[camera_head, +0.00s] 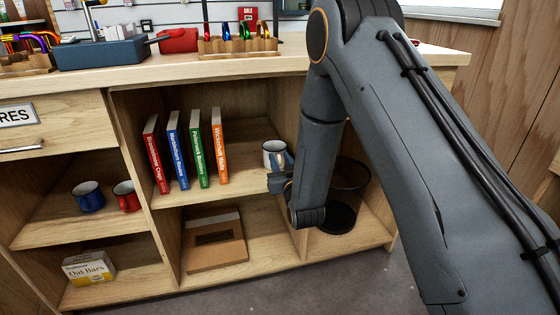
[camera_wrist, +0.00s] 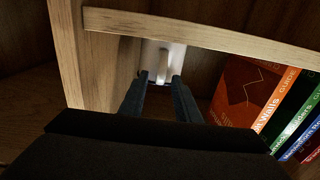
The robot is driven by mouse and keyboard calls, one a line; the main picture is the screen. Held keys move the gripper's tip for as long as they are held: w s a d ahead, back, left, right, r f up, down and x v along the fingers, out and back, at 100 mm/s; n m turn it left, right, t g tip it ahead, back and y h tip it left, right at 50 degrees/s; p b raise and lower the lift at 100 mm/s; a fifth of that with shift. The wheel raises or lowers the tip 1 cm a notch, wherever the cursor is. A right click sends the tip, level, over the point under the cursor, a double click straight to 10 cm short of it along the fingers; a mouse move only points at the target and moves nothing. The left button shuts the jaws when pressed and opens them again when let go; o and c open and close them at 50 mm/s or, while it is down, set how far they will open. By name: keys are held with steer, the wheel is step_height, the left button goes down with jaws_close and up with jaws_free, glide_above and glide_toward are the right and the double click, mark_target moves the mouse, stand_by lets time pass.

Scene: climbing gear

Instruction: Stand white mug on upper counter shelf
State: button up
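The white mug (camera_head: 272,147) is in the right part of the counter's upper shelf (camera_head: 240,188), right of the books. It looks upright; its base is partly hidden by my gripper (camera_head: 281,173). In the wrist view the mug (camera_wrist: 151,54) shows beyond my gripper's two dark fingers (camera_wrist: 160,78), with its handle facing the camera between the fingertips. The fingers are apart, with a gap on both sides of the handle. I cannot tell whether a fingertip touches the mug.
Several books (camera_head: 188,150) stand left of the mug. A wire bin (camera_head: 349,185) stands right of the divider. A blue mug (camera_head: 88,197) and red mug (camera_head: 123,196) sit in the left bay. A cardboard box (camera_head: 215,242) lies below. The shelf's front edge (camera_wrist: 220,38) is close to my fingers.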

steer(key=s+d+r+g+h, duration=0.1)
steer(key=s+r+g, duration=0.2)
steer(key=s, duration=1.2)
steer(key=s+d+r+n+g+h+p, duration=0.1)
steer(key=s+d+r+g+h, duration=0.1)
steer(key=s+g, duration=0.6)
steer(key=s+d+r+n+g+h+p, duration=0.1)
steer(key=s+r+g, duration=0.3)
steer(key=s, duration=1.8)
steer(key=shift+d+r+g, duration=0.15)
steer(key=shift+g, duration=1.05)
steer(key=d+r+m+p, duration=0.2)
steer(key=d+r+p, duration=0.6)
steer(key=r+p, duration=0.2)
steer(key=d+r+m+h+p, duration=0.1)
steer(key=d+r+m+p, duration=0.2)
steer(key=d+r+p, duration=0.5)
step_height(320, 180, up, 3)
steer(key=s+p, duration=0.1)
steer(key=p, duration=0.6)
steer(key=shift+d+f, duration=0.2)
